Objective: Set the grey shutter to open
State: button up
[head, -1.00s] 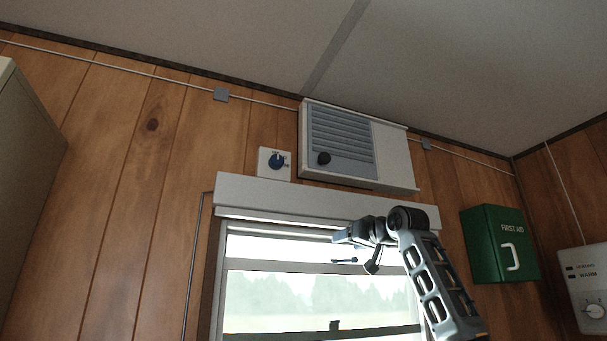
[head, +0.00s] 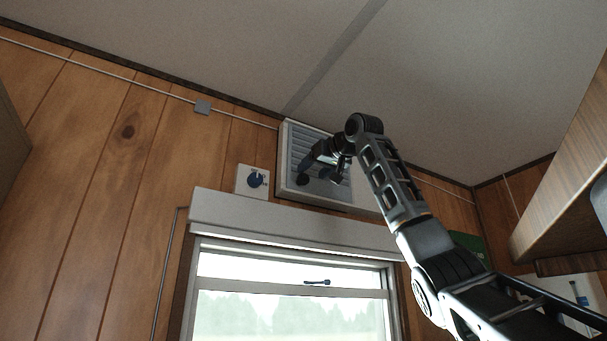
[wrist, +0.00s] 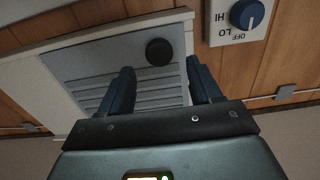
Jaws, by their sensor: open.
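The grey shutter (head: 296,142) is a slatted panel in a white wall vent above the window. In the wrist view the shutter (wrist: 95,65) appears upside down, with a round dark knob (wrist: 159,52) on its plain strip. A bare white part of the vent housing lies beside the panel, at the left in the wrist view. My gripper (head: 312,167) is in front of the vent and hides part of it. In the wrist view my gripper (wrist: 160,72) has its two fingers apart, with the knob showing between and just beyond the tips. Contact cannot be told.
A blue rotary switch (head: 256,180) on a white plate is left of the vent, marked OFF, LO and HI in the wrist view. The window's white head box (head: 290,222) is just below. The ceiling is close above, and a wooden cabinet (head: 565,190) hangs at right.

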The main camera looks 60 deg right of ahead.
aim_at(305, 177)
jog(key=p+x, duration=0.1)
jog(key=x, duration=0.4)
grip_shut()
dwell(0.6)
